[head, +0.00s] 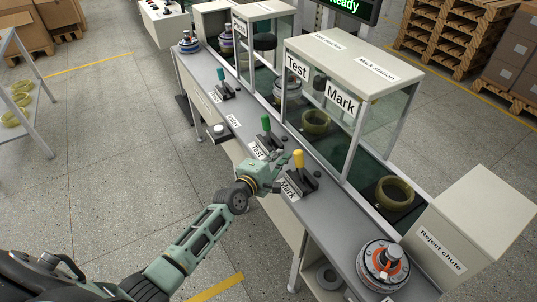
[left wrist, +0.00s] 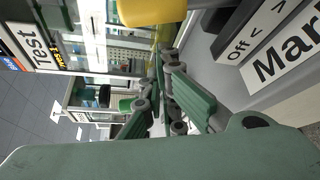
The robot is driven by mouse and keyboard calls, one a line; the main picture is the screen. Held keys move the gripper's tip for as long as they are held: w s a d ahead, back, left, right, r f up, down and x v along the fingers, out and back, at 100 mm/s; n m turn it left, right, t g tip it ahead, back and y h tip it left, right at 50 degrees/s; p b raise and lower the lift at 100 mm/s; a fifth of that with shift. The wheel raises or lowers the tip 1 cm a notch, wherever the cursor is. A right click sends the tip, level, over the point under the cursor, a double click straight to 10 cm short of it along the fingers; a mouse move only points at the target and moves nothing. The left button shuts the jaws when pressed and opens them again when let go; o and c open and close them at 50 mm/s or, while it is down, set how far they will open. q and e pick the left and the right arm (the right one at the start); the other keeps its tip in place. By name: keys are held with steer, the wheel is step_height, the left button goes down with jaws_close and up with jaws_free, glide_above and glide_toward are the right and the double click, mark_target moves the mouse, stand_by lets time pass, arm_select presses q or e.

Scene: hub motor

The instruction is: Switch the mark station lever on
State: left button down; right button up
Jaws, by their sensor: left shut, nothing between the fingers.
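The mark station lever is a yellow-knobbed handle (head: 298,159) on a dark base at the front edge of the grey bench, beside a "Mark" label (head: 289,189). Its yellow knob (left wrist: 150,10) shows large at the top of the left wrist view, next to a plate reading "Off" (left wrist: 238,45). My left gripper (head: 284,160) is shut and empty, just left of the yellow lever in the head view. In the left wrist view its fingers (left wrist: 165,58) come together below the knob. I cannot tell whether they touch the lever. My right gripper is not in view.
A green lever (head: 266,123) and a teal lever (head: 221,76) stand farther along the bench. The glass-sided mark station (head: 365,68) is behind the levers. A hub motor (head: 383,264) sits at the near end, beside the reject chute (head: 475,222).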

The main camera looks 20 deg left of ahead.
mark_target(295, 156)
arm_select(q)
steer(key=shift+s+d+r+p, duration=0.35)
steer(key=shift+s+d+r, duration=0.25)
steer(key=shift+d, duration=0.1)
steer(key=shift+w+f, duration=0.1)
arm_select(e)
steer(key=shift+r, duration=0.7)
arm_select(q)
steer(key=shift+w, duration=0.1)
steer(key=shift+s+d+r+m+t+b, duration=0.3)
steer(key=shift+m+t+b, duration=0.1)
steer(key=shift+m+b, duration=0.1)
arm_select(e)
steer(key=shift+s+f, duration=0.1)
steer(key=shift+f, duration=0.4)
arm_select(q)
steer(key=shift+s+d+r+m+t+b, duration=0.2)
steer(key=shift+s+d+m+t+b, duration=0.15)
steer(key=shift+m+b, duration=0.15)
steer(key=d+m+b, duration=0.1)
steer(key=s+d+r+m+t+b, duration=0.1)
steer(key=m+b, duration=0.1)
steer(key=s+m+t+b, duration=0.1)
steer(key=shift+d+r+h, duration=0.2)
steer(key=shift+d+h, duration=0.2)
steer(key=shift+s+d+r+m+t+b, duration=0.3)
steer(key=shift+m+b, duration=0.25)
steer(key=shift+m, duration=0.25)
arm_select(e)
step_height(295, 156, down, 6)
